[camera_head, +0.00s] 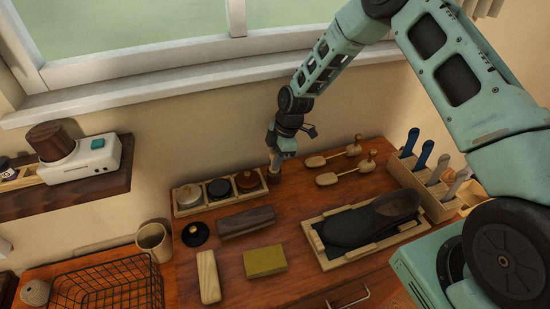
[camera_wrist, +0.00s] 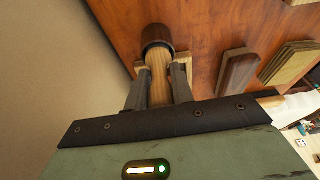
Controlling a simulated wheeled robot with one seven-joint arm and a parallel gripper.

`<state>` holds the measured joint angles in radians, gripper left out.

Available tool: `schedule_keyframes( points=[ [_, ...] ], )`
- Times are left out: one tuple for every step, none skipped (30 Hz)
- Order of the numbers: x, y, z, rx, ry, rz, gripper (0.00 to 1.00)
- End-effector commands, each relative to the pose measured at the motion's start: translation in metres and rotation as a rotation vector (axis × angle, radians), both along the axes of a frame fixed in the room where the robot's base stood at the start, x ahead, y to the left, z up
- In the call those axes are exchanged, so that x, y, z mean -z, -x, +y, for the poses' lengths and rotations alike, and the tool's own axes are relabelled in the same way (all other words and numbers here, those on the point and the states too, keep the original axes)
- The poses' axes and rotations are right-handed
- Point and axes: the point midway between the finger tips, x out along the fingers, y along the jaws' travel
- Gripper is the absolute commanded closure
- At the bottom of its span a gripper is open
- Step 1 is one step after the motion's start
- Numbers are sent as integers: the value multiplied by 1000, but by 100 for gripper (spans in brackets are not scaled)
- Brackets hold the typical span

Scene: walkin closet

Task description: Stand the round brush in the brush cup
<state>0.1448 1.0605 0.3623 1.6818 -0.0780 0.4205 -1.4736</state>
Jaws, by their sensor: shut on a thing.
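My gripper (camera_head: 276,158) is near the back edge of the wooden worktop, just right of the tin rack. In the wrist view my gripper (camera_wrist: 160,88) is shut on the pale wooden handle of the round brush (camera_wrist: 159,78). A dark brown round end (camera_wrist: 157,35) shows at the handle's far end, close over the worktop; whether it touches the wood I cannot tell. In the head view the brush's dark end (camera_head: 274,179) shows below the jaws. A beige cup (camera_head: 153,242), seemingly the brush cup, stands at the left, behind the wire basket; its inside looks empty.
The rack of round tins (camera_head: 219,190) lies just left of my gripper. Wooden blocks and a yellow block (camera_head: 265,261) lie in front. A dark shoe (camera_head: 372,220) sits in a wooden frame at right. The wire basket (camera_head: 108,283) is left. A shelf (camera_head: 65,190) juts out above left.

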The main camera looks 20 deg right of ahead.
Motion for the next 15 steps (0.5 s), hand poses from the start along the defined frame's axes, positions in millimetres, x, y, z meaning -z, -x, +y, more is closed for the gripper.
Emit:
schedule_keyframes(
  points=[
    [5,0,0,0,0,0,100],
    [6,0,0,0,0,0,100],
    [7,0,0,0,0,-1,100],
    [7,0,0,0,0,-1,100],
    [8,0,0,0,0,-1,100],
    [8,0,0,0,0,-1,100],
    [8,0,0,-1,0,-1,100],
    [8,0,0,-1,0,-1,100],
    [8,0,0,-1,0,-1,100],
    [8,0,0,-1,0,-1,100],
    [8,0,0,-1,0,-1,100],
    [8,0,0,-1,0,-1,100],
    [8,0,0,-1,0,-1,100],
    [8,0,0,-1,0,-1,71],
    [8,0,0,-1,0,-1,60]
  ],
)
